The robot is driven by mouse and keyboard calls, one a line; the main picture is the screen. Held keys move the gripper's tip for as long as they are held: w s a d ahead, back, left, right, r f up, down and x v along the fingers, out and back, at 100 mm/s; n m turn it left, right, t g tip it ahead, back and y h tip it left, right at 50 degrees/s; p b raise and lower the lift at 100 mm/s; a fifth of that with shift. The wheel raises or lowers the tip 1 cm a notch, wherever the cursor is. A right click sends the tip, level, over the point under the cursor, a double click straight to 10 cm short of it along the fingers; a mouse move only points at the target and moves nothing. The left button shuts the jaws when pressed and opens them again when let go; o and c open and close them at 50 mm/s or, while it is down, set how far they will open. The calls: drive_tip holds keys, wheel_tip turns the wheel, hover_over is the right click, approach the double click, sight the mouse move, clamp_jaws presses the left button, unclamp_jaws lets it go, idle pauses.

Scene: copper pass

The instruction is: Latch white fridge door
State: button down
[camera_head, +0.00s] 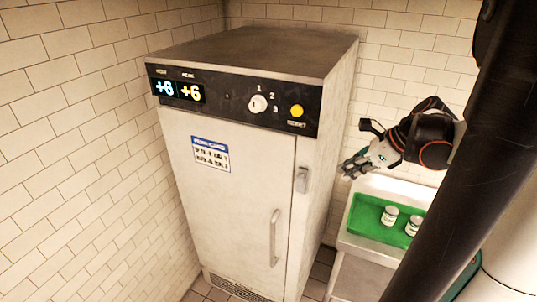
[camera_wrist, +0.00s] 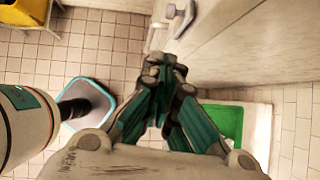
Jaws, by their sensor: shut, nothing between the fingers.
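The white fridge (camera_head: 235,205) stands in the corner, and its door looks flush with the cabinet in the head view. A small grey latch (camera_head: 301,180) sits at the door's right edge; I cannot tell whether it is fastened. A vertical bar handle (camera_head: 274,238) is lower on the door. My gripper (camera_head: 352,167) is to the right of the fridge, apart from the latch. In the wrist view my gripper (camera_wrist: 164,72) is shut and empty, with the grey latch (camera_wrist: 182,18) beyond its fingertips, beside the pale fridge face (camera_wrist: 235,35).
A green tray (camera_head: 365,217) holding small white jars (camera_head: 390,215) lies on a white stand right of the fridge, below my gripper. The control panel (camera_head: 225,97) has a knob and yellow button. A yellow object (camera_wrist: 25,12) shows at upper left.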

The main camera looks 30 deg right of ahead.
drive_tip(key=shift+s+d+f, duration=0.15)
drive_tip(key=shift+s+d, duration=0.1)
drive_tip(key=w+a+r+p+x, duration=0.1)
drive_tip(key=w+x, duration=0.1)
drive_tip(key=x, duration=1.1)
drive_tip(key=shift+r, duration=0.35)
drive_tip(key=shift+d, duration=0.1)
drive_tip(key=shift+w+r+g+h, duration=0.15)
drive_tip(key=shift+g+h, duration=0.15)
drive_tip(key=shift+g, duration=0.1)
